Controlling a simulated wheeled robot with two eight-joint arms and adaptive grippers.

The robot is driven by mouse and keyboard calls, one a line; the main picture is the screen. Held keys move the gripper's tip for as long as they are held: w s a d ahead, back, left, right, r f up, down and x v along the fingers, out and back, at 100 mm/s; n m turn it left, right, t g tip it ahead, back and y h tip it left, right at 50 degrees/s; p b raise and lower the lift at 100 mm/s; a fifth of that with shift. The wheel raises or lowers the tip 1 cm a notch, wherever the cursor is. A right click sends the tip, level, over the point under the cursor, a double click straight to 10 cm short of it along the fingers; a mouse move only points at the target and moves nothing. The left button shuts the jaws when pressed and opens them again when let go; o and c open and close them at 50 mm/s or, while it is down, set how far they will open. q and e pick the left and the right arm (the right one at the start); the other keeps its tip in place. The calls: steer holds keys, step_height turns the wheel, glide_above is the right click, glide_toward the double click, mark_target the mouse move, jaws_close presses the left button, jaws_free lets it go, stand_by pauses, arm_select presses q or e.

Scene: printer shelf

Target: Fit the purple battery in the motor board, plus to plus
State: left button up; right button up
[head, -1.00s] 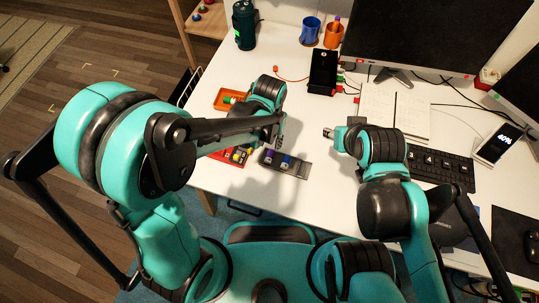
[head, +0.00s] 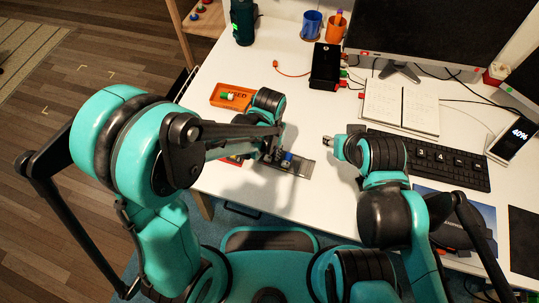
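My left gripper (head: 270,155) points down over the left part of a dark grey board or holder (head: 306,169) near the table's front edge. A blue battery-like piece (head: 287,159) sits on this holder, just right of the fingers. The purple battery is hidden now, behind or between the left fingers; I cannot tell whether they grip it. My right gripper (head: 327,142) hangs over bare table to the right of the holder, apart from it. Its fingers are too small to read. I cannot tell for sure that the grey holder is the motor board, and no plus marks are readable.
An orange tray marked USED (head: 243,91) holds a green and white battery (head: 228,97). A red tray (head: 234,161) is mostly hidden by my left arm. A black box with wires (head: 325,66), a notebook (head: 400,107) and a keyboard (head: 445,163) stand behind and right.

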mark_target(269, 153)
arm_select(q)
jaws_close()
steer(key=shift+r+p, duration=2.7)
steer(key=shift+r, duration=0.85)
steer(key=a+n, duration=0.2)
steer(key=a, duration=0.1)
steer(key=w+a+n, duration=0.1)
steer(key=a+n, duration=0.1)
steer(key=n, duration=0.1)
steer(key=w+a+n, duration=0.1)
steer(key=a+n, duration=0.2)
steer(key=shift+w+a+r, duration=0.15)
steer(key=shift+a+r, duration=0.15)
steer(key=shift+r, duration=0.05)
steer(key=a+n, duration=1)
steer(key=shift+a+r, duration=0.3)
steer(key=shift+r, duration=0.15)
